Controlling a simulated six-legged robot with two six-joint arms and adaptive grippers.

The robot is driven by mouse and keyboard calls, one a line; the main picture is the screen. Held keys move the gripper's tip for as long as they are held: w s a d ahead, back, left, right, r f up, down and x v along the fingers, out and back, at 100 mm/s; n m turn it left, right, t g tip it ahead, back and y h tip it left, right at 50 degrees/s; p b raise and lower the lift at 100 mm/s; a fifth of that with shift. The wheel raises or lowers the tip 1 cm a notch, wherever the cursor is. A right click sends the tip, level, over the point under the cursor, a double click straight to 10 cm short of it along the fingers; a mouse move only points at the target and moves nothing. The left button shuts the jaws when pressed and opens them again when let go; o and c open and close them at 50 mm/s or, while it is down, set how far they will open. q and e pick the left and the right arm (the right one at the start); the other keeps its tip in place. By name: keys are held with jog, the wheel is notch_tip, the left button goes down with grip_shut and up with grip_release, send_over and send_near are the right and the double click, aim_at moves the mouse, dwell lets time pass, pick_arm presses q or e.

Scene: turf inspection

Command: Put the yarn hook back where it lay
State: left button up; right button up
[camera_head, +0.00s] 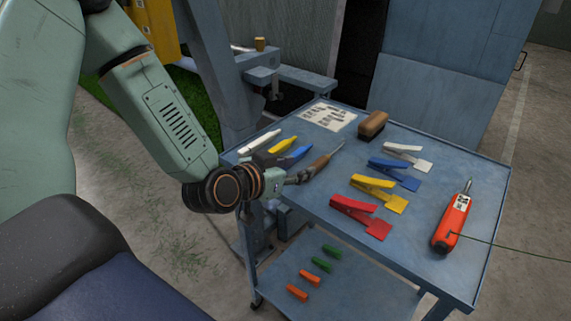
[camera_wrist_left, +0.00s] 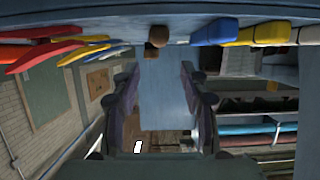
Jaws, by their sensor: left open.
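The yarn hook (camera_head: 323,161), with a brown wooden handle and thin metal tip, lies on the blue table (camera_head: 310,203) between the markers and the clips. In the left wrist view, which is upside down, its handle end (camera_wrist_left: 159,34) shows against the tabletop. My left gripper (camera_head: 286,171) is at the table's left edge, close to the handle end. In the left wrist view its two fingers (camera_wrist_left: 160,100) stand wide apart with nothing between them. Part of the handle end is hidden by the gripper in the head view. My right gripper is not in view.
White, yellow and blue markers (camera_head: 283,145) lie left of the hook. Red (camera_head: 361,214), blue and white clips lie right of it, with a brown brush (camera_head: 372,123) behind. An orange tool (camera_head: 452,222) with a cable lies far right. A lower shelf (camera_head: 340,285) holds small pegs.

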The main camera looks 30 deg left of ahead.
pick_arm(q)
jog(key=shift+p+v, duration=0.85)
jog(key=shift+v, duration=0.8)
